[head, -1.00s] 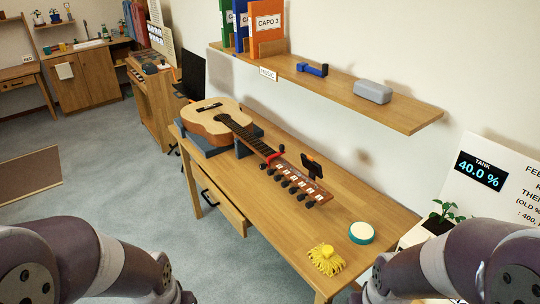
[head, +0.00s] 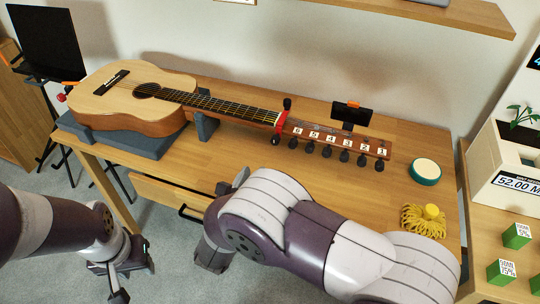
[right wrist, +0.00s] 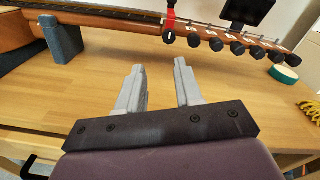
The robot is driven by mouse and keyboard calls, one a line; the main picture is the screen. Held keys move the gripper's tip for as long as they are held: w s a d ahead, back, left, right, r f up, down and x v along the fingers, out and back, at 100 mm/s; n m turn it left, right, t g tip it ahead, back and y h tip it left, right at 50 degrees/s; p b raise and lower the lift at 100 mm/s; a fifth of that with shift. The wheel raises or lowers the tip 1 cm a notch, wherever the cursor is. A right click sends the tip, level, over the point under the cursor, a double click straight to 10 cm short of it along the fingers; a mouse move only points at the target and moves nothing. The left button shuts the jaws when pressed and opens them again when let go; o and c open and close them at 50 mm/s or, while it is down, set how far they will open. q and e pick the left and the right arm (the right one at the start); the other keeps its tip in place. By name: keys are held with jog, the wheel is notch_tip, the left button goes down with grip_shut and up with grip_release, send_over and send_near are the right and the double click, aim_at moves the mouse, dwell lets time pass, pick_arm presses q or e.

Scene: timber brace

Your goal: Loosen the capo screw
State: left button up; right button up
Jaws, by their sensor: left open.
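The guitar (head: 140,95) lies on the table with its neck pointing right. A red capo (head: 281,121) is clamped on the neck near the headstock. A black knob, the capo screw (head: 275,140), hangs at its front side; the capo (right wrist: 170,20) and the screw (right wrist: 168,38) also show in the right wrist view. My right gripper (right wrist: 160,68) is open and empty, in front of the neck and apart from the capo. In the head view my right gripper (head: 232,183) is partly hidden by its own wrist. My left gripper (head: 130,272) is open and empty, low at left, away from the guitar.
A grey cradle (head: 120,140) supports the guitar. A small black device (head: 350,112) stands behind the headstock. Bare tabletop lies in front of the neck.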

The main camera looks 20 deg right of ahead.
aim_at(274, 143)
jog(key=shift+m+h, duration=0.3)
jog(key=shift+m, duration=0.2)
jog(key=x, duration=0.8)
jog(key=d+x, duration=0.1)
jog(key=x, duration=0.3)
jog(key=shift+s+r+p, duration=0.1)
jog(key=shift+s+p, duration=0.2)
grip_shut()
